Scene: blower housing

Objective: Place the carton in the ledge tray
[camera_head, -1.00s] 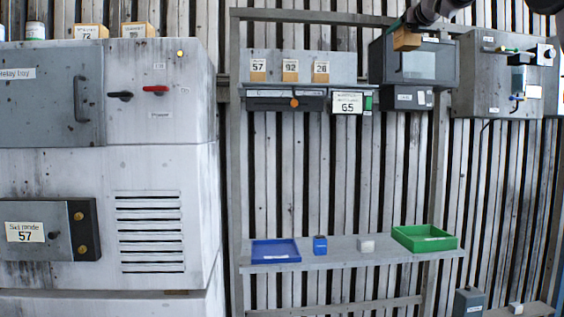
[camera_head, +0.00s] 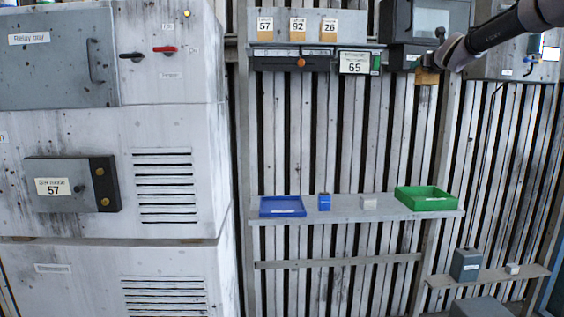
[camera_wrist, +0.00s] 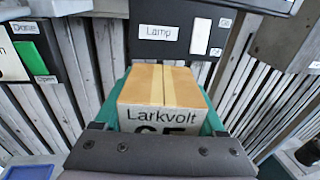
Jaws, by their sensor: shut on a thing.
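The carton (camera_head: 427,77) is a small brown box, held in the air at upper right in the head view, below the dark screen box. In the wrist view the carton (camera_wrist: 162,85) shows a taped top and a white label reading "Larkvolt" over partly hidden figures. My gripper (camera_head: 428,64) is shut on it, with teal fingers at both sides in the wrist view. A long shelf below holds a blue tray (camera_head: 264,212) at its left and a green tray (camera_head: 449,204) at its right. Both look empty but for a pale label. No visible marking says which is the ledge tray.
A small blue box (camera_head: 324,202) and a white block (camera_head: 369,203) stand between the trays. Sign 65 (camera_head: 355,62) and the screen box (camera_head: 424,22) are near my gripper. Air above the long shelf is clear.

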